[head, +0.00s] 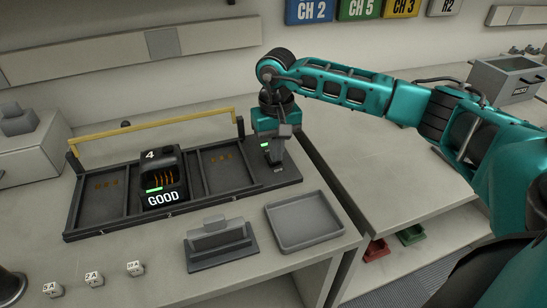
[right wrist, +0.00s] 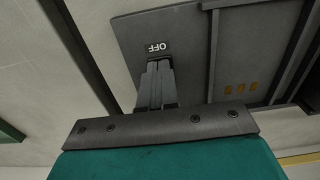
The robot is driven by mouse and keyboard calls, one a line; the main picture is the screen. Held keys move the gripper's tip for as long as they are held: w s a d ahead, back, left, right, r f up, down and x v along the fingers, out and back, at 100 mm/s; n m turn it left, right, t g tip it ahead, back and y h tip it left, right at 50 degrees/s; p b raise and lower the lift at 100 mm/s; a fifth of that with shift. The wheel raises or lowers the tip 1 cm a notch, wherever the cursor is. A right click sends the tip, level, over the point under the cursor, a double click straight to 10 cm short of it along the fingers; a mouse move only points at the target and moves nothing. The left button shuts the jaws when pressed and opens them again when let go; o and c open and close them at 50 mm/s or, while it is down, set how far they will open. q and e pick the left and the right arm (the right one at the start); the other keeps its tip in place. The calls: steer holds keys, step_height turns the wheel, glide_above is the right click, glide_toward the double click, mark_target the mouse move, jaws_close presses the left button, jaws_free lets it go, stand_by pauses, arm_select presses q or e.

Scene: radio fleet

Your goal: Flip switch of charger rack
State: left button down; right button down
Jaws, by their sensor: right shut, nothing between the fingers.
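The charger rack (head: 101,208) is a long dark tray with several bays and a yellow bar along its back. A black unit marked 4 (head: 163,181) sits in its middle bay, with a green light and the word GOOD. My right gripper (head: 276,163) is shut and empty, pointing down at the plate on the rack's right end. In the right wrist view the closed fingers (right wrist: 157,88) are over that plate, beside an OFF label (right wrist: 157,47). The switch itself is not seen clearly; the fingers may hide it. My left gripper is not in view.
A grey tray (head: 304,234) and a grey block-shaped holder (head: 219,243) stand in front of the rack. Small labelled cubes (head: 93,279) are at the front left. A gap separates this table from the right one, which holds a grey bin (head: 506,84).

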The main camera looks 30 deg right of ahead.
steer(key=shift+f+b, duration=0.35)
steer(key=shift+f, duration=0.2)
steer(key=shift+r, duration=0.1)
steer(key=shift+r+p, duration=2.3)
steer(key=shift+r, duration=1.2)
steer(key=shift+s+f, duration=0.1)
